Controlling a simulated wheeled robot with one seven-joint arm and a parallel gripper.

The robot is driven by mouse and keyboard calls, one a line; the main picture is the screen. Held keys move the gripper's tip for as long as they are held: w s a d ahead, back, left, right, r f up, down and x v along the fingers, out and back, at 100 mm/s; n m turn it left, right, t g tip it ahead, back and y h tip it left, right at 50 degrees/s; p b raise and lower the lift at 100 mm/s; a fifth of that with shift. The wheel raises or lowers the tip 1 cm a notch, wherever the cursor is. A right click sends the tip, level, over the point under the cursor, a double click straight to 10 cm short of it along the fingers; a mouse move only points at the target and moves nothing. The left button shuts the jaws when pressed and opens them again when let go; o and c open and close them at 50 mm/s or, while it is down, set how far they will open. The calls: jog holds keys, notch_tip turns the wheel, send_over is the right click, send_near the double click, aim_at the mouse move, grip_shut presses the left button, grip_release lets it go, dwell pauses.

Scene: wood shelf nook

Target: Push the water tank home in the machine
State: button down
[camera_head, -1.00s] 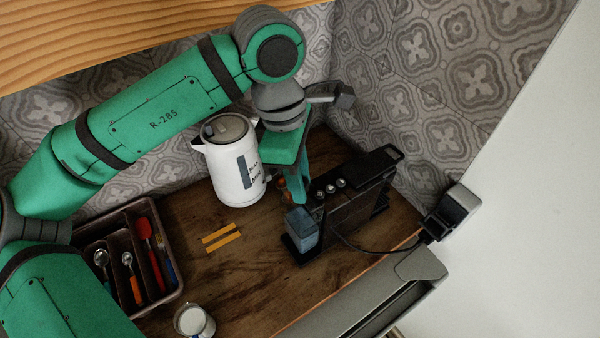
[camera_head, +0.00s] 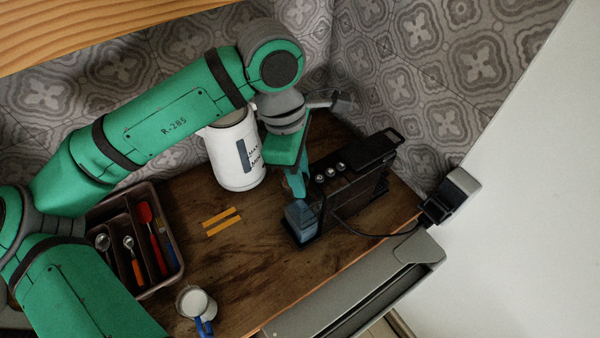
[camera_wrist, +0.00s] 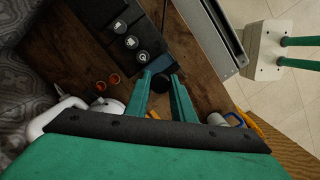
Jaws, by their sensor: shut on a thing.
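The coffee machine (camera_head: 355,185) is a narrow black body with several silver knobs on top, standing on the counter right of centre. Its knobs also show in the wrist view (camera_wrist: 132,42). The blue-grey water tank (camera_head: 301,224) is at the machine's near left end, partly covered by my fingers. I cannot tell how far in it sits. My gripper (camera_head: 300,196) points down at the tank's top. In the wrist view, its green fingers (camera_wrist: 163,88) are either side of a dark round part and close on the tank (camera_wrist: 160,64).
A cutlery tray (camera_head: 172,230) is at left, a mug (camera_head: 195,302) at the front. Two yellow strips (camera_head: 222,221) mark bare counter. A plug with its cord (camera_head: 450,195) is at right. Orange rings (camera_wrist: 107,83) lie beside the machine.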

jog(key=c, duration=1.4)
grip_release()
jog(key=shift+c, duration=0.2)
notch_tip(320, 180, up, 11)
jog(key=a, duration=0.1)
jog(key=shift+a+f, duration=0.15)
jog(key=shift+a, duration=0.15)
jog(key=shift+w, duration=0.15)
